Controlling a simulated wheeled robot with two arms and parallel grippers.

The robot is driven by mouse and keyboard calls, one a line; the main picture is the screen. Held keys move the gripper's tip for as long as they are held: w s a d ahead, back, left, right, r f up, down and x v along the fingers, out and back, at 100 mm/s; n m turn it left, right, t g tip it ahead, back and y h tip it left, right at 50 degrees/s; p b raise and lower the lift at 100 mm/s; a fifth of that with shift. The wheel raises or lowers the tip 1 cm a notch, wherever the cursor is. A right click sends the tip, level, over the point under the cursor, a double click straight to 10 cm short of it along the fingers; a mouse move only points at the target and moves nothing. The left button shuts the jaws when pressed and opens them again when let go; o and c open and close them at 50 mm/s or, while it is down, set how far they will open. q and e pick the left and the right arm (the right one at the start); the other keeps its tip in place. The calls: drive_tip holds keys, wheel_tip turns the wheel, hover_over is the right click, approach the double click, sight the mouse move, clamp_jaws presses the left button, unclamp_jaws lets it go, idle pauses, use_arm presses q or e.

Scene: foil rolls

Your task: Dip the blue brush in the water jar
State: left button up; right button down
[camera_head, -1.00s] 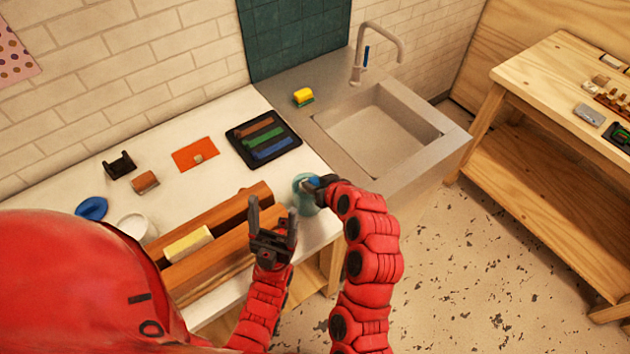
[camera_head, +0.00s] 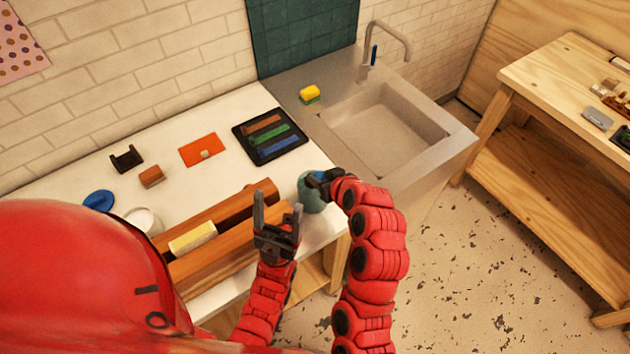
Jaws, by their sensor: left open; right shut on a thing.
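The teal water jar (camera_head: 311,201) stands at the near right end of the white counter. My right gripper (camera_head: 322,179) is at the jar's rim, shut on the blue brush. The brush is almost wholly hidden by the jaws, so I cannot tell how deep its tip sits in the jar. My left gripper (camera_head: 277,209) is open and empty, fingers pointing up, in front of the wooden trough and left of the jar.
A brown wooden trough (camera_head: 226,252) with a cream roll (camera_head: 193,238) lies along the counter's front. A sink (camera_head: 385,130) is beyond.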

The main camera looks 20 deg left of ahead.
drive_tip(key=shift+r+p, duration=0.8)
drive_tip(key=shift+r, duration=1.85)
drive_tip(key=shift+r+p, duration=0.4)
drive_tip(key=shift+r, duration=1.65)
